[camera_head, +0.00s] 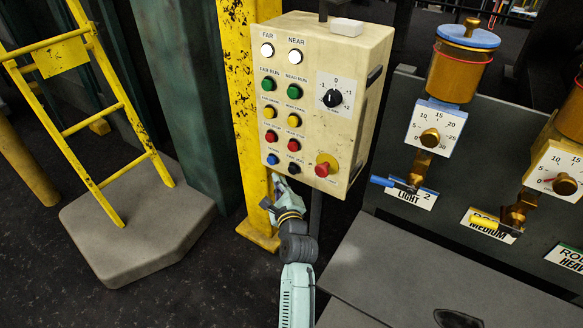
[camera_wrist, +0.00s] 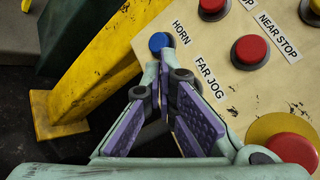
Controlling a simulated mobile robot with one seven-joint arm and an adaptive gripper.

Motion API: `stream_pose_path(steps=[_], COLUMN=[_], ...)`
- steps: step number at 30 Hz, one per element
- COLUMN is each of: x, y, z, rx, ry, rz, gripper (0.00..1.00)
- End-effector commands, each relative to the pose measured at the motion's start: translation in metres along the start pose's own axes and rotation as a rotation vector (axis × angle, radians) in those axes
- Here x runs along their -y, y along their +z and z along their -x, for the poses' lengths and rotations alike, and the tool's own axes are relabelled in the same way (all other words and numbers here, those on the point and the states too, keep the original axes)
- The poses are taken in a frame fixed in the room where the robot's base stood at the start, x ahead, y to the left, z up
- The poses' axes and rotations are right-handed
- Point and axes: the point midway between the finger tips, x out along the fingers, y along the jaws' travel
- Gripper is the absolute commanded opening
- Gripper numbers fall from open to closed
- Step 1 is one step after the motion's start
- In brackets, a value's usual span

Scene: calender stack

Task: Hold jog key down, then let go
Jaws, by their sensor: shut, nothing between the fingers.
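The control panel (camera_head: 318,75) is a cream box with two columns of coloured buttons. The black button (camera_head: 293,169) is at the bottom of its right column, under a label that reads FAR JOG (camera_wrist: 210,78) in the wrist view. I cannot make out the black button itself in the wrist view, where my fingers cover the area by that label. My gripper (camera_head: 276,187) is shut and empty at the panel's lower edge. In the wrist view, its fingers (camera_wrist: 164,74) point toward the panel near the blue HORN button (camera_wrist: 160,42). I cannot tell whether they touch anything.
A red stop knob on a yellow base (camera_head: 326,166) is at the panel's lower right. Red buttons (camera_wrist: 250,50) are close by. A yellow post (camera_head: 240,100) stands behind the panel. Oilers with dials (camera_head: 437,125) are at right, a yellow ladder (camera_head: 90,120) at left.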

Motion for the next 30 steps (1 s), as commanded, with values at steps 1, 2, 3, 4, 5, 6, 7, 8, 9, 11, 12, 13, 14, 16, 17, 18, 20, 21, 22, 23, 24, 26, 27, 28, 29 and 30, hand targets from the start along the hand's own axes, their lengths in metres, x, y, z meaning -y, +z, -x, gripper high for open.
stream_pose_path(steps=[1, 2, 3, 4, 5, 6, 7, 8, 9, 11, 12, 13, 14, 16, 17, 18, 20, 21, 22, 23, 24, 26, 27, 28, 29, 30], x=[0.0, -0.002, -0.004, -0.006, -0.007, -0.009, -0.01, -0.011, -0.012, -0.013, -0.013, -0.013, -0.013, -0.013, -0.013, -0.013, -0.013, -0.013, -0.013, -0.013, -0.013, -0.012, -0.011, -0.009, -0.007, -0.005], y=[0.005, 0.006, 0.008, 0.009, 0.011, 0.012, 0.012, 0.012, 0.013, 0.013, 0.013, 0.013, 0.013, 0.013, 0.013, 0.013, 0.013, 0.013, 0.013, 0.013, 0.015, 0.025, 0.038, 0.05, 0.064, 0.087], z=[0.004, 0.006, 0.009, 0.011, 0.013, 0.014, 0.016, 0.017, 0.017, 0.018, 0.018, 0.018, 0.018, 0.018, 0.018, 0.018, 0.018, 0.018, 0.018, 0.018, 0.017, 0.015, 0.012, 0.01, 0.007, 0.005], rx=[-0.002, -0.002, -0.002, -0.001, -0.001, -0.001, -0.002, -0.001, -0.001, 0.0, 0.0, 0.0, 0.0, 0.0, 0.0, 0.0, 0.0, 0.0, 0.0, 0.001, 0.005, 0.022, 0.043, 0.064, 0.088, 0.125], ry=[0.002, 0.002, 0.003, 0.003, 0.002, 0.002, 0.002, 0.001, 0.0, 0.0, -0.001, -0.001, -0.001, -0.001, -0.001, 0.0, 0.0, 0.0, 0.0, -0.001, -0.002, -0.007, -0.013, -0.021, -0.031, -0.049], rz=[0.001, 0.001, 0.0, -0.001, -0.001, 0.0, 0.0, 0.0, 0.0, 0.0, 0.0, 0.0, 0.0, 0.0, 0.0, 0.0, 0.0, 0.0, 0.0, 0.0, 0.005, 0.025, 0.051, 0.076, 0.108, 0.16], gripper=[0.0, 0.0, 0.0, 0.0, 0.0, 0.0, 0.0, 0.0, 0.0, 0.0, 0.0, 0.0, 0.0, 0.0, 0.0, 0.0, 0.0, 0.0, 0.0, 0.0, 0.0, 0.0, 0.0, 0.0, 0.0, 0.0])
